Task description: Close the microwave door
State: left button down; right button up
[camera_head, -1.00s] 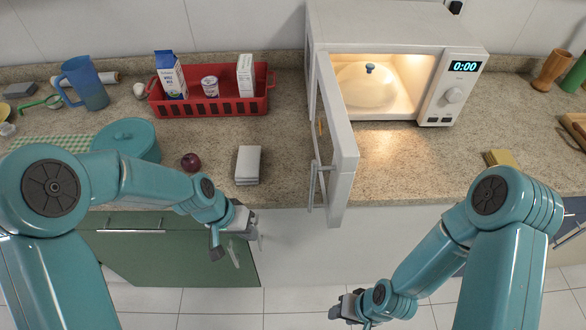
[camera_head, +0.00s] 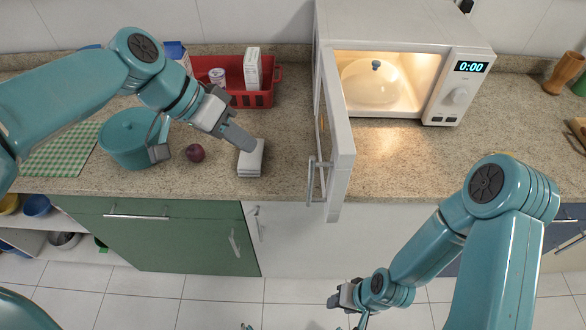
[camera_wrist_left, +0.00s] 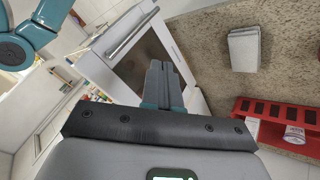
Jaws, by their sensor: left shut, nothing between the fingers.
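The white microwave (camera_head: 410,25) stands at the back of the counter. Its door (camera_head: 340,140) is swung wide open, sticking out toward the counter's front edge, with a bar handle (camera_head: 313,180) on its left-facing side. Inside the lit cavity is a clear dome with a blue knob (camera_head: 370,85). My left gripper (camera_head: 246,141) is shut and empty above the counter, left of the door and apart from it. In the left wrist view its fingers (camera_wrist_left: 163,85) point toward the door (camera_wrist_left: 145,65). My right gripper (camera_head: 345,297) hangs low in front of the counter; its jaws are unclear.
A plum (camera_head: 195,153), a teal pot (camera_head: 128,140) and a red basket (camera_head: 262,98) are to the left. The counter right of the door is mostly clear.

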pick_arm(q)
jog(key=s+d+f+p, duration=0.1)
jog(key=d+f+p, duration=0.1)
jog(key=d+f, duration=0.5)
jog(key=shift+d+f, duration=0.4)
jog(key=shift+d, duration=0.65)
jog(key=shift+d, duration=0.1)
